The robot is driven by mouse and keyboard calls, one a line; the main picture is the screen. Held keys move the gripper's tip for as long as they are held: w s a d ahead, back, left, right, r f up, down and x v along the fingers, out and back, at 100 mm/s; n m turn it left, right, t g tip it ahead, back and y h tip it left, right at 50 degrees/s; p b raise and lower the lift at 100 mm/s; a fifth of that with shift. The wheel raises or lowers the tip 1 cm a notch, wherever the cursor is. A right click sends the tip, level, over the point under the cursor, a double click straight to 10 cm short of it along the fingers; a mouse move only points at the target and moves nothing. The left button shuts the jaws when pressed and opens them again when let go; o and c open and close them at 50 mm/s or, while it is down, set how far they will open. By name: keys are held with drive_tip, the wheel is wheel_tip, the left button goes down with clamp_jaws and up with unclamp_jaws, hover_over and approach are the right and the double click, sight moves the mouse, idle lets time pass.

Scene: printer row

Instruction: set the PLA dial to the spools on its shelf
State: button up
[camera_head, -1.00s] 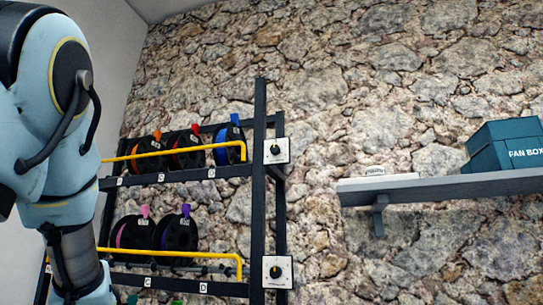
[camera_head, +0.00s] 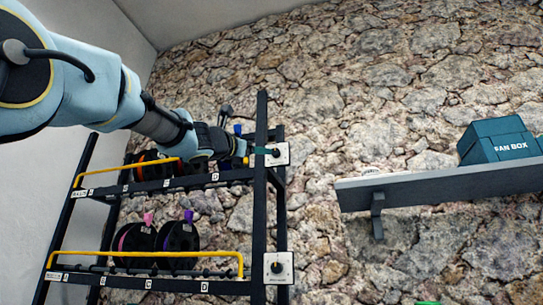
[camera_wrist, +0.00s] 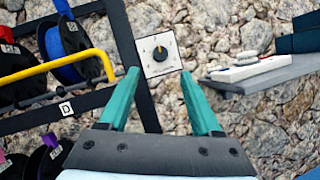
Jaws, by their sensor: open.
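The upper dial (camera_head: 277,153) is a black knob on a white plate on the rack's right post; my gripper partly covers it in the head view. In the wrist view the dial (camera_wrist: 160,55) lies just beyond and between my teal fingertips, its yellow mark pointing roughly up. My gripper (camera_wrist: 160,74) is open and empty. A second dial (camera_head: 278,267) is on the lower shelf's post. The upper shelf holds an orange spool (camera_head: 152,166) and a blue spool (camera_wrist: 62,50), partly hidden by my arm. The lower shelf holds a pink spool (camera_head: 133,238) and a purple spool (camera_head: 178,238). I cannot read which shelf is PLA.
Yellow rails (camera_head: 170,254) run along the rack's shelves, close to the left of my gripper. A grey wall shelf (camera_head: 430,189) at the right carries a teal fan box (camera_head: 497,141) and a white item (camera_wrist: 247,66). The stone wall between is clear.

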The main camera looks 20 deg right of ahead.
sight(274, 153)
drive_tip(key=p+x, duration=0.3)
drive_tip(key=x, duration=0.5)
drive_tip(key=shift+w+d+r+p, duration=0.15)
drive_tip(key=shift+d+p, duration=0.1)
drive_tip(key=shift+p, duration=0.1)
drive_tip(key=shift+w+d, duration=0.25)
drive_tip(key=shift+d, duration=0.1)
clamp_jaws()
